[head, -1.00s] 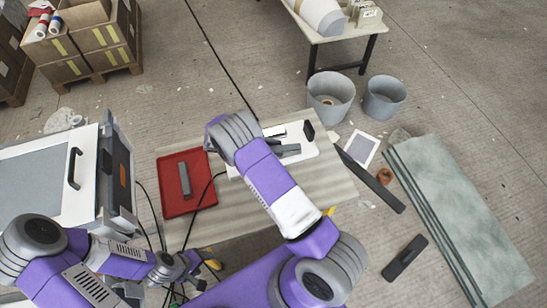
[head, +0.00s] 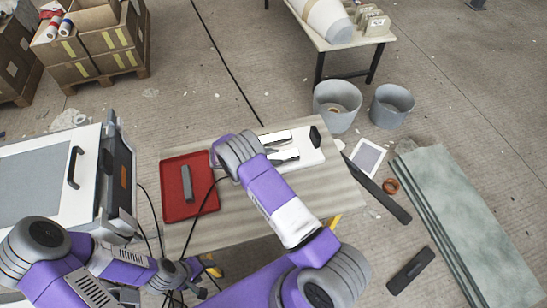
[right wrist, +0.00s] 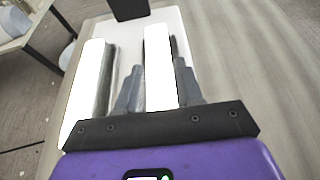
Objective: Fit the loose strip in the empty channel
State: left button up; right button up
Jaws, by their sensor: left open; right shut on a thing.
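A white board (head: 308,160) lies on the table with two long bars on it, both glaring white. The far bar (head: 277,137) also shows at the left in the right wrist view (right wrist: 86,90). My right gripper (right wrist: 158,72) is shut on the near strip (right wrist: 157,50), one finger on each side; it also shows in the head view (head: 285,156). Whether this strip touches the board is unclear. Glare hides any channel. A grey strip (head: 186,184) lies in the red tray (head: 172,205). My left gripper (head: 192,268) is open and empty at the table's near left.
A black block (head: 315,135) stands at the board's right end. A dark bar (head: 382,190) lies beyond the table's right edge. A grey machine (head: 55,175) is at the left, with cables hanging near the tray. Bare tabletop (head: 320,195) lies in front of the board.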

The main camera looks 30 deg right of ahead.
jog(key=o, duration=1.1)
jog(key=shift+a+r, duration=0.2)
jog(key=shift+a, duration=0.1)
jog(key=v, duration=1.1)
jog(key=shift+w+a+r, duration=0.1)
jog(key=shift+a, duration=0.1)
